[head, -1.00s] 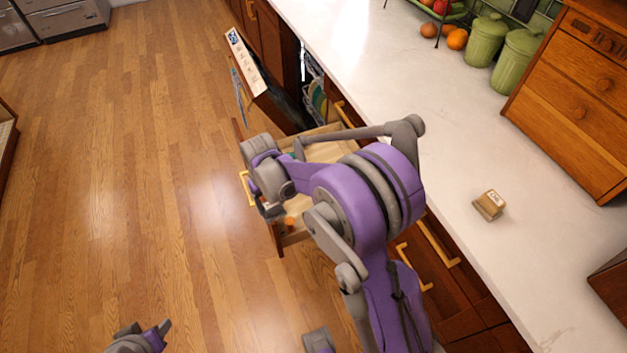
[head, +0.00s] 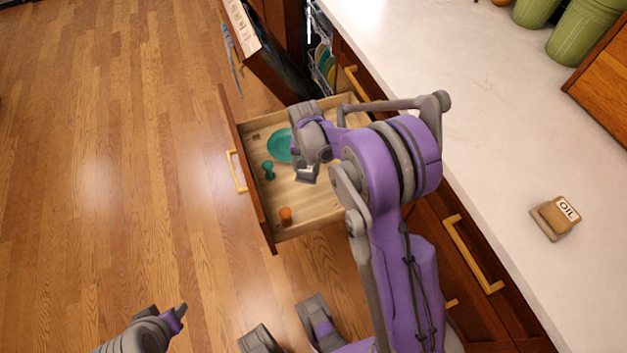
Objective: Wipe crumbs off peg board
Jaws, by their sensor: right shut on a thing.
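An open wooden drawer (head: 325,205) has a pale floor that serves as the peg board. On it stand a teal peg (head: 268,170) and an orange peg (head: 286,216), with a small brown piece (head: 256,136) near the far left corner. A teal plate (head: 280,146) lies near the left side. My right gripper (head: 307,173) is over the drawer, right of the teal peg, shut on a small pale thing that I cannot identify. My arm hides the drawer's right part. I cannot make out crumbs. My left gripper (head: 180,315) is low over the floor at lower left; its jaws are unclear.
The open dishwasher door (head: 240,28) stands beyond the drawer, with a rack of dishes (head: 322,60) beside it. A tan block labelled OIL (head: 553,217) and green canisters (head: 580,30) stand on the white counter (head: 480,130). The wooden floor at left is clear.

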